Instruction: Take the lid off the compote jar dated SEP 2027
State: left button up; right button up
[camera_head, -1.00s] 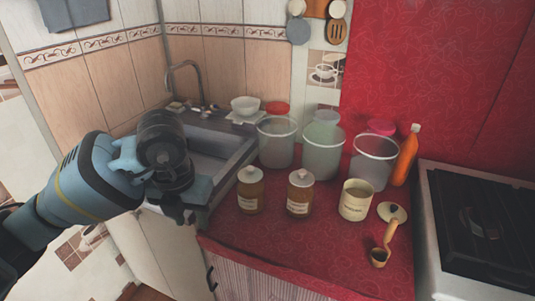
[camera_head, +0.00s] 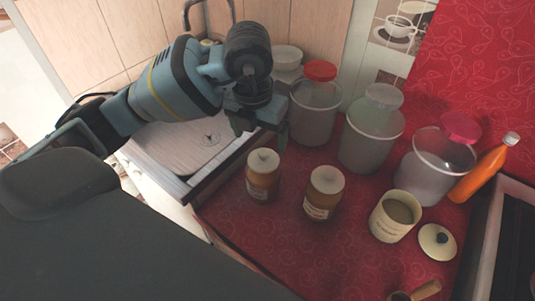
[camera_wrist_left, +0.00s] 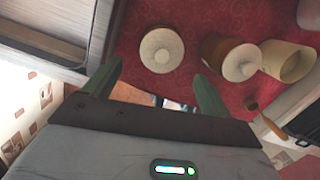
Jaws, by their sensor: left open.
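Two amber compote jars with pale round lids stand upright on the red counter: a left jar (camera_head: 263,188) and a right jar (camera_head: 321,206). Both lids, left (camera_head: 263,160) and right (camera_head: 327,179), are on. The jars carry pale labels, but their dates are too small to read, so I cannot tell which is SEP 2027. My left gripper (camera_head: 262,136) is open and empty, above and just behind the left jar. In the left wrist view the left jar's lid (camera_wrist_left: 162,49) shows just beyond the fingertips (camera_wrist_left: 158,74); the right jar's lid (camera_wrist_left: 241,62) is farther right. My right gripper is not in view.
An open cream canister (camera_head: 391,217) stands right of the jars, its lid (camera_head: 437,242) beside it. Tall clear containers (camera_head: 370,145) stand behind, with an orange bottle (camera_head: 484,172) at right. The sink (camera_head: 185,150) is left. Red counter in front of the jars is clear.

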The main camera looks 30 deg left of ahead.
aim_at(263, 153)
pick_arm(q)
jog(key=shift+o, duration=0.7)
jog(key=shift+s+f, duration=0.1)
jog(key=shift+f, duration=0.45)
jog(key=shift+w+d+f, duration=0.1)
jog(key=shift+w+f, duration=0.1)
jog(key=shift+f, duration=0.7)
jog(key=shift+w+f, duration=0.15)
jog(key=shift+f, duration=0.75)
jog(key=shift+w+d+f, duration=0.1)
jog(key=shift+w+f, duration=0.1)
jog(key=shift+f, duration=0.7)
jog(key=c, duration=1)
